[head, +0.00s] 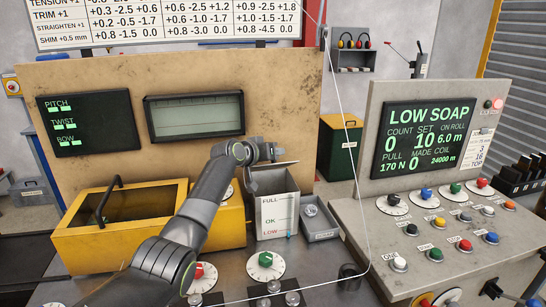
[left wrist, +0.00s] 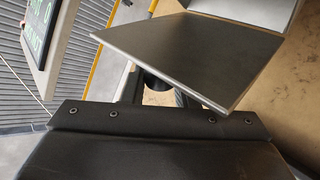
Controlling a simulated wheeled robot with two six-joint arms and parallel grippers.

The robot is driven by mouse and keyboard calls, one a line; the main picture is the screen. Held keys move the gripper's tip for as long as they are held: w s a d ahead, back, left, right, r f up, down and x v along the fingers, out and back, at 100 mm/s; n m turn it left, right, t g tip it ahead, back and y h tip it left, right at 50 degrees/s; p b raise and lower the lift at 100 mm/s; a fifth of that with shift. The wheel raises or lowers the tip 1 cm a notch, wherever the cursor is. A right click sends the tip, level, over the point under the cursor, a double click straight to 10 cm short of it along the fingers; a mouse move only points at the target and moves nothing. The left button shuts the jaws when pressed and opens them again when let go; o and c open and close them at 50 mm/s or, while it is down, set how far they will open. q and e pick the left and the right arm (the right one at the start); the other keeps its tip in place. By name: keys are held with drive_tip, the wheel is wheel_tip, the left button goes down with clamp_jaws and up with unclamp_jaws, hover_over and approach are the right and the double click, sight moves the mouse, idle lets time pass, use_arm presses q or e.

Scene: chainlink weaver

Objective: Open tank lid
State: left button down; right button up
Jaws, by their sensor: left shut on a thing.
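The soap tank (head: 276,217) is a grey box with a white FULL, OK, LOW gauge on its front, right of the yellow bin in the head view. My left gripper (head: 268,152) is at the tank's upper back edge, shut on the lid. In the left wrist view the lid (left wrist: 185,52) is a flat grey plate, tilted across the picture in front of the gripper (left wrist: 158,92), and it hides part of the fingers. How far the lid stands from the tank's rim is hard to tell in the head view. My right gripper is not in view.
A yellow bin (head: 80,246) with a dark window and black handle stands left of the tank. A small grey tray (head: 320,236) is on its right. The tan panel (head: 290,105) rises behind. A button console (head: 430,250) stands at right, and a thin wire hangs between.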

use_arm(q)
drive_tip(key=shift+w+r, duration=0.1)
drive_tip(key=shift+r, duration=0.25)
drive_tip(key=c, duration=1.5)
unclamp_jaws()
drive_tip(key=o, duration=0.3)
drive_tip(key=shift+f, duration=0.25)
drive_tip(key=shift+o, duration=0.2)
drive_tip(key=shift+a, duration=0.1)
drive_tip(key=shift+v, duration=1.05)
drive_tip(key=b+v, duration=0.3)
drive_tip(key=v, duration=1.2)
